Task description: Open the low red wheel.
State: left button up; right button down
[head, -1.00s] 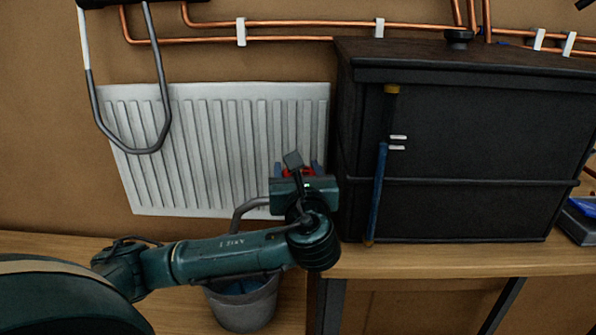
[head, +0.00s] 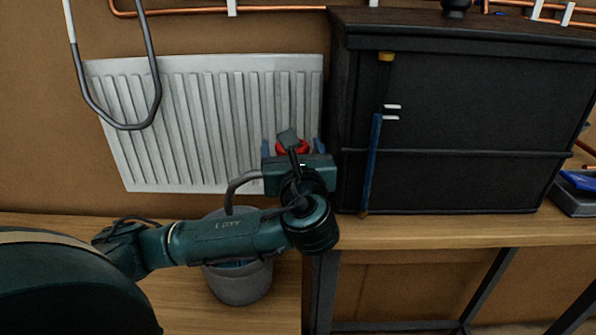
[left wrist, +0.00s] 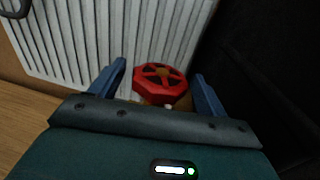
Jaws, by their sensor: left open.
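The low red wheel (left wrist: 160,80) is a spoked handwheel in front of the lower right part of the white radiator. In the left wrist view it sits between the two blue fingers of my left gripper (left wrist: 160,88), with a gap on each side. In the head view the red wheel (head: 292,147) shows partly, just beyond my left gripper (head: 292,148), whose body hides its lower part. My left gripper is open and holds nothing. The brassy valve body under the wheel is mostly hidden. My right gripper is not in view.
The white radiator (head: 210,120) stands behind the wheel. A large black cabinet (head: 460,120) stands close on the right, with a blue-handled tool (head: 371,165) against its front. A grey bucket (head: 240,284) stands below my left arm. A grey loop (head: 128,126) hangs at upper left.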

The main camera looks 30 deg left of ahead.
pick_arm(q)
jog(key=v, duration=1)
jog(key=shift+s+d, duration=0.25)
jog(key=shift+d, duration=0.05)
jog(key=shift+c, duration=0.2)
